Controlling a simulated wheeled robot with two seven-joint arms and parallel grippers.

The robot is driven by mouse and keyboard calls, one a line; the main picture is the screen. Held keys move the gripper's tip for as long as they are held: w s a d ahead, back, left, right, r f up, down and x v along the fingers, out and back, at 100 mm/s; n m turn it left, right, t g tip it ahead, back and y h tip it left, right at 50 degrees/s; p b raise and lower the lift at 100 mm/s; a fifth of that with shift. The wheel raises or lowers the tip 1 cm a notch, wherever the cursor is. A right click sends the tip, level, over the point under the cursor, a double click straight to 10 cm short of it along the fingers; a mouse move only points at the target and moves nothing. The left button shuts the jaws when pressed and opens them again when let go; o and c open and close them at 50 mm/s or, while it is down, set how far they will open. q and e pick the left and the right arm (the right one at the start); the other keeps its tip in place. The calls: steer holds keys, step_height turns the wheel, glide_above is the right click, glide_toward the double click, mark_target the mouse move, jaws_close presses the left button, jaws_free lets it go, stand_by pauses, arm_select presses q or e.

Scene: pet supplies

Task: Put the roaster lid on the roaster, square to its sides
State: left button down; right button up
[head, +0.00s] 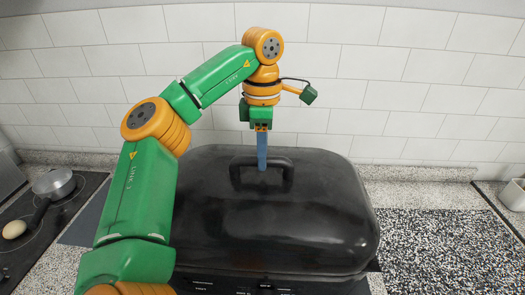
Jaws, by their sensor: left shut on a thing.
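The black roaster lid (310,208) fills the middle of the head view, with a loop handle (281,163) on top. My left gripper (262,165) comes down from above and is shut on the lid's handle. The roaster (230,283) shows below the lid as a dark front with small markings. The lid lies over it and looks roughly in line with its sides; whether it is seated or slightly raised cannot be told. The roaster's back and far sides are hidden by the lid. My right gripper is not in view.
A dark cooktop (40,235) with a small metal pot (55,183) is at the left. A speckled counter (440,240) lies free at the right, with a white container (514,195) at the edge. A white tiled wall (400,80) stands close behind the roaster.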

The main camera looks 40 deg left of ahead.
arm_select(q)
steer(key=c, duration=0.5)
jaws_free()
steer(key=shift+r, duration=0.1)
steer(key=shift+c, duration=0.2)
steer(key=shift+s+d, duration=0.15)
steer(key=shift+r, duration=0.2)
step_height(320, 180, up, 7)
steer(key=shift+d+f+p, duration=0.1)
steer(key=shift+p, duration=0.35)
steer(key=shift+f, duration=0.1)
